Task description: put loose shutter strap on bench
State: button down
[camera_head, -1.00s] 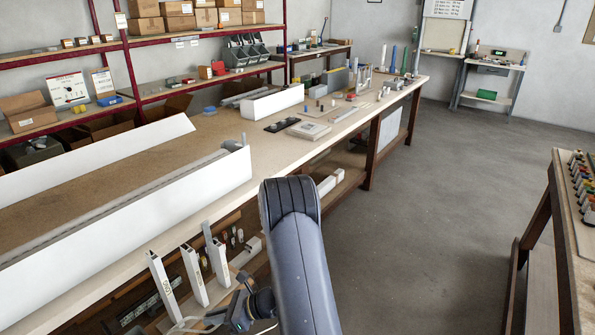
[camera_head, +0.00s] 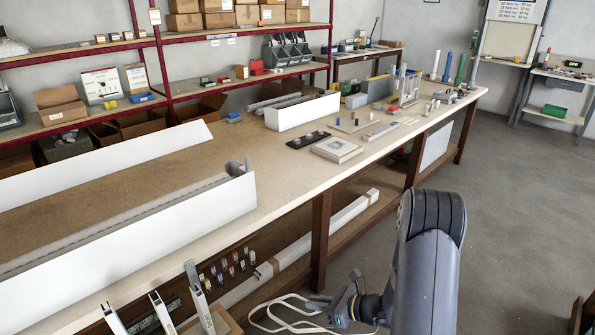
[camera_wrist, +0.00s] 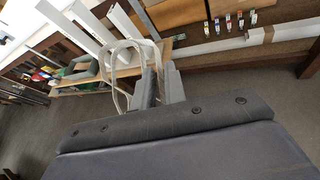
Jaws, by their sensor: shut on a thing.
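The pale strap (camera_head: 272,314) hangs in loose loops from my gripper (camera_head: 338,306), low in the head view. My gripper is shut on it, in front of the bench and below its top. In the wrist view the strap (camera_wrist: 113,75) loops up and to the left of my gripper (camera_wrist: 158,88); the exact grip point is hard to see. The long bench (camera_head: 290,178) has a tan top with a pale front edge. Its near part holds a long white shutter box (camera_head: 150,235).
White upright profiles (camera_head: 160,312) stand at the lower left, close to the strap. A pale grey board (camera_head: 336,150), a black plate (camera_head: 308,140) and a white box (camera_head: 300,112) sit farther along the bench. Bare top lies between the shutter box and the board.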

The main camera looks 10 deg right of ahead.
aim_at(280, 177)
jog(key=i+l, duration=0.15)
jog(key=l, duration=0.2)
jog(key=i+l, duration=0.35)
jog(key=l, duration=0.3)
jog(key=i+l, duration=0.2)
jog(key=l, duration=0.15)
jog(key=i+l, duration=0.15)
jog(key=l, duration=0.2)
